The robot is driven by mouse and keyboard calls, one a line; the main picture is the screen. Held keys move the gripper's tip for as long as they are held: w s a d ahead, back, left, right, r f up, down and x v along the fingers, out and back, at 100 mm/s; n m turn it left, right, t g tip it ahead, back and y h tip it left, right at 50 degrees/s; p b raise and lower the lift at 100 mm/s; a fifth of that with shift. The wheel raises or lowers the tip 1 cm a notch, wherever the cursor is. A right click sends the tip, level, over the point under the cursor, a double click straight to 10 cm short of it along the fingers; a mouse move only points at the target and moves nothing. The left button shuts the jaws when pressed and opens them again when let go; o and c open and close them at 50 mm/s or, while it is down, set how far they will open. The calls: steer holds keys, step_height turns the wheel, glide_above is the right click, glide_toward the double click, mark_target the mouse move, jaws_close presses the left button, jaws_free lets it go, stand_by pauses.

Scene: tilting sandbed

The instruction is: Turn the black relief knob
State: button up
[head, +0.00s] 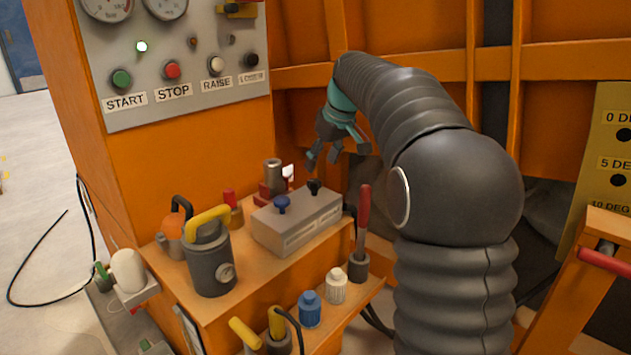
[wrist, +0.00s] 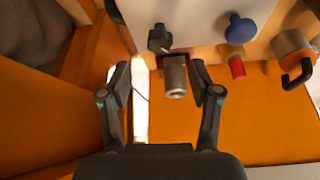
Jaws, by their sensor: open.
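The black relief knob (head: 314,187) stands on top of a grey valve box (head: 298,226), at the right of a blue knob (head: 282,204). In the wrist view the black knob (wrist: 159,38) is at the top middle, and the blue knob (wrist: 240,28) is to its right. My gripper (head: 338,162) is above and behind the box, fingers spread and empty. In the wrist view my gripper (wrist: 164,78) has its two fingers apart, with a grey metal cylinder (wrist: 175,76) showing between and beyond them. The black knob lies beyond the fingertips, apart from them.
A grey pump with a yellow handle (head: 211,255) stands left of the box. A red-handled lever (head: 362,225) rises at its right. White and blue caps (head: 310,309) sit on the lower shelf. The START/STOP panel (head: 180,65) is behind at left.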

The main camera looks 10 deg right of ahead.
mark_target(315, 181)
steer(key=x, duration=0.6)
steer(key=shift+w+f, duration=0.2)
steer(key=shift+f, duration=0.15)
steer(key=shift+c, duration=0.2)
steer(key=c, duration=1.1)
